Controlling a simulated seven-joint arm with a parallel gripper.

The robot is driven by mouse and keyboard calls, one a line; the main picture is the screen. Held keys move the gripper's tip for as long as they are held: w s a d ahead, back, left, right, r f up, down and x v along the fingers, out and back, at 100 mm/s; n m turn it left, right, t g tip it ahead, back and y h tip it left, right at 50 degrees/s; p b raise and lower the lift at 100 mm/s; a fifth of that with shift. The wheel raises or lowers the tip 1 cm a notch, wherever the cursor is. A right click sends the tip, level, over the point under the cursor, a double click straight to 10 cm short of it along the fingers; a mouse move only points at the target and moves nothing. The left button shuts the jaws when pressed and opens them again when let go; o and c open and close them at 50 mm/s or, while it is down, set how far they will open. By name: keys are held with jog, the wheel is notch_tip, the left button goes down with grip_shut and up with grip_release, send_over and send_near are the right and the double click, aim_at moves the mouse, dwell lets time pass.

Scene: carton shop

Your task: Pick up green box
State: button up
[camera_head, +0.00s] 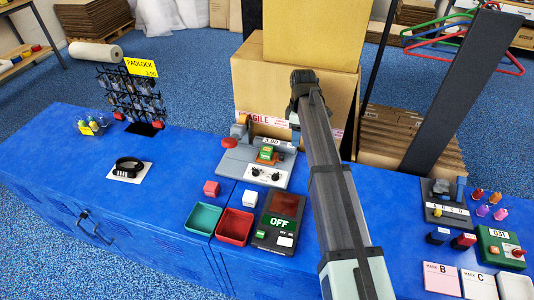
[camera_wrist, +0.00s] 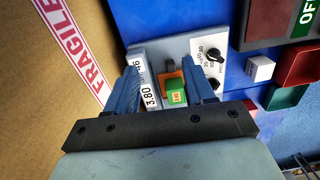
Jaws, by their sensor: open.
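The small green box (camera_head: 266,153) sits in an orange-brown holder on a grey machine (camera_head: 243,163) with a 3.80 display and dials. In the wrist view the green box (camera_wrist: 176,91) has an orange label and lies between my blue fingers, nearer the right one. My gripper (camera_wrist: 161,72) is open and empty, its fingers pointing at the machine. The picture does not show clearly how high the fingertips are above the box. In the head view my arm comes from the lower right, and the fingers are mostly hidden.
A large carton (camera_head: 280,85) marked FRAGILE stands right behind the machine, close to my wrist.

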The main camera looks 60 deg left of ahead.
jog(key=s+a+r, duration=0.4)
jog(key=s+a, duration=0.3)
jog(key=s, duration=0.2)
send_over(265, 149)
jog(key=f, duration=0.8)
jog(key=shift+w+d+f, duration=0.1)
jog(key=shift+w+d, duration=0.1)
jog(key=shift+s+a+f, duration=0.1)
jog(key=shift+f, duration=1.25)
jog(key=shift+s+a+f, duration=0.1)
jog(key=shift+f, duration=1.25)
jog(key=c, duration=0.8)
jog(key=shift+r, duration=0.15)
